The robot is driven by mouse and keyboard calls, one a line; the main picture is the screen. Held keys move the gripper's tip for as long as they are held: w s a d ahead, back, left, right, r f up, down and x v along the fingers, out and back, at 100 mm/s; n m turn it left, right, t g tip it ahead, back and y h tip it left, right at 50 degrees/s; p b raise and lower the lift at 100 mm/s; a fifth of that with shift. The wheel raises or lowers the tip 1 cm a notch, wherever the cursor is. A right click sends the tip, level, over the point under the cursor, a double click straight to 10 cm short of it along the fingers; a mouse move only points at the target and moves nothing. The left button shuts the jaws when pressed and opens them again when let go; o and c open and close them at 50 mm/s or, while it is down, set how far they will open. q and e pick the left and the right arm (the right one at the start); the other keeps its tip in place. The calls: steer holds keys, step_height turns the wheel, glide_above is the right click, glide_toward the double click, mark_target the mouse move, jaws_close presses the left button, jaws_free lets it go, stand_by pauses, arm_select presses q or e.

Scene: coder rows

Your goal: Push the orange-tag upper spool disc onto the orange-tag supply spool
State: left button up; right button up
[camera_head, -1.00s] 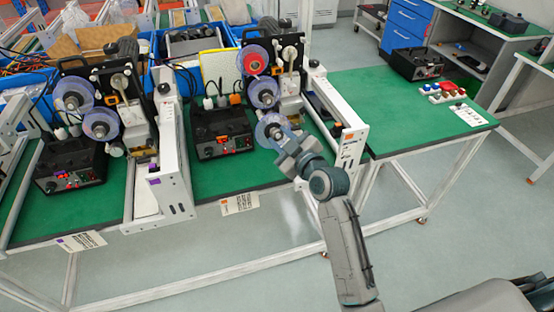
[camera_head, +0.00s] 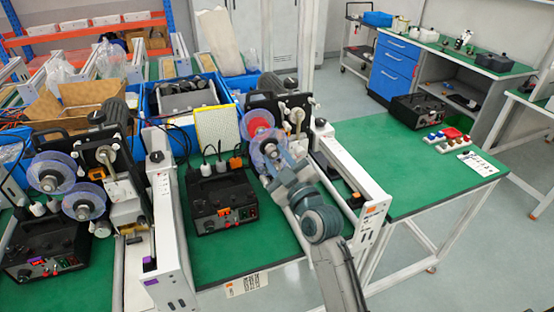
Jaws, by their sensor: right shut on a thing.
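The orange-tag station is the right of the two machines, with an orange label on its white side frame (camera_head: 372,209). On its upright is a spool with a red centre (camera_head: 260,122), which looks like the supply spool. A clear bluish disc (camera_head: 264,150) is in front of and just below the red centre, overlapping it. My right gripper (camera_head: 281,167) comes up from the lower right and is shut on this disc. Its fingertips are partly hidden, and I cannot tell whether the disc touches the spool. My left gripper is not in view.
The purple-tag machine with two clear discs (camera_head: 52,172) stands at left. A black control box (camera_head: 220,205) sits on the green bench below the spools. White frame rails flank the station. Green bench space (camera_head: 400,165) to the right is mostly clear, with small coloured parts (camera_head: 442,138).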

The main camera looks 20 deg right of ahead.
mark_target(270, 146)
steer(key=shift+w+a+f, duration=0.1)
steer(key=shift+w, duration=0.65)
steer(key=shift+w+r, duration=0.3)
steer(key=shift+r, duration=0.1)
steer(key=shift+w+f, duration=0.2)
steer(key=shift+w, duration=1.3)
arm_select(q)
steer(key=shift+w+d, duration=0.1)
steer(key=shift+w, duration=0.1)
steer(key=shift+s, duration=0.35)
